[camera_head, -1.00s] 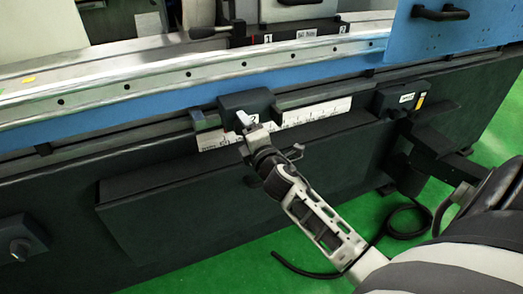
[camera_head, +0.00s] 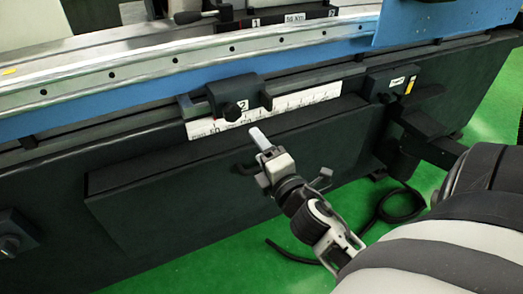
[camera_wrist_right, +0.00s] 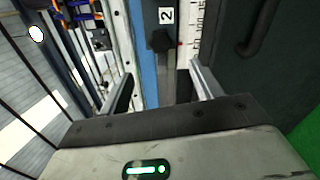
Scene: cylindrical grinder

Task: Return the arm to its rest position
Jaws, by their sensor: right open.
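My right gripper (camera_head: 262,140) is in front of the grinder's dark lower front, below and a little right of the black clamp block marked 2 (camera_head: 236,95). In the right wrist view its two fingers (camera_wrist_right: 160,90) stand wide apart with nothing between them. The block's dark knob (camera_wrist_right: 161,40) shows beyond the fingers, apart from them. My right arm comes in from the lower right, and its forearm is partly hidden by the large grey and black arm part. My left gripper is in neither view.
The white ruled scale (camera_head: 300,100) runs along the grinder's front beside the block. A dark ledge (camera_head: 180,160) juts out below it. A dark control box (camera_head: 390,83) stands to the right. A black cable (camera_head: 400,205) lies on the green floor (camera_head: 215,265), which is otherwise clear.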

